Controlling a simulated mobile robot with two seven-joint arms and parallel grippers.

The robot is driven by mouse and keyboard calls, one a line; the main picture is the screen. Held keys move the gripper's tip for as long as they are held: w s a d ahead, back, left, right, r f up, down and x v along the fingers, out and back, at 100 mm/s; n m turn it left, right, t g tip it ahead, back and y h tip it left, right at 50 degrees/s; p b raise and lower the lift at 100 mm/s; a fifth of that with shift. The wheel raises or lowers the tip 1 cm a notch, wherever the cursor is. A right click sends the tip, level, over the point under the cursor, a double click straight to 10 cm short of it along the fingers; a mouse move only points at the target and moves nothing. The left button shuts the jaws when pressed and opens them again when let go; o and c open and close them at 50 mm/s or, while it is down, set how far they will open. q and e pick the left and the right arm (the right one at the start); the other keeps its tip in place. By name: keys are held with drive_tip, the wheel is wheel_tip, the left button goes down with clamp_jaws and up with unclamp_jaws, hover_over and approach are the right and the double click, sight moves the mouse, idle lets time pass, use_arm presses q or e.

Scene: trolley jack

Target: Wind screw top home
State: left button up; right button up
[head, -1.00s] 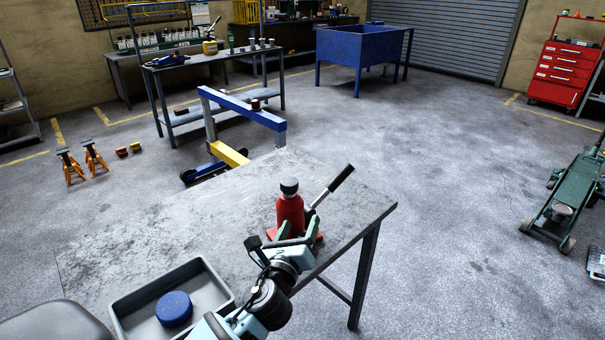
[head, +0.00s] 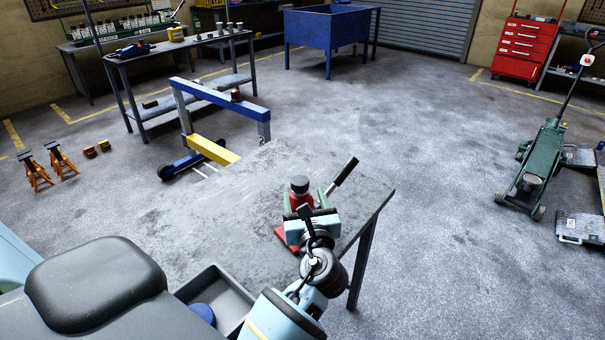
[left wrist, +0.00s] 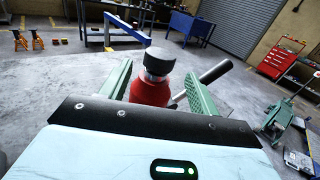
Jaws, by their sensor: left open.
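A red bottle jack (head: 302,202) stands upright on the grey workbench (head: 235,222), near its right end. Its screw top (head: 300,184) is a dark round cap above a bare metal neck, which shows in the left wrist view (left wrist: 152,74). The jack's dark handle (head: 343,172) slants up to the right. My left gripper (head: 304,194) is open, with one green finger on each side of the jack. In the left wrist view the screw top (left wrist: 160,60) is between the fingers, with gaps on both sides. The gripper hides the jack's lower front. My right gripper is not in view.
A grey tray (head: 236,292) with a blue round object (head: 203,312) sits at the bench's near edge. A blue and yellow hoist (head: 212,148) stands behind the bench. A green trolley jack (head: 535,172) is on the floor at right. The bench's left part is clear.

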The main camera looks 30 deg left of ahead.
sight(298, 177)
use_arm(q)
drive_tip(key=shift+r, duration=0.15)
drive_tip(key=shift+w+a, duration=0.1)
drive_tip(key=shift+w+a, duration=0.25)
drive_tip(key=shift+x, duration=3.45)
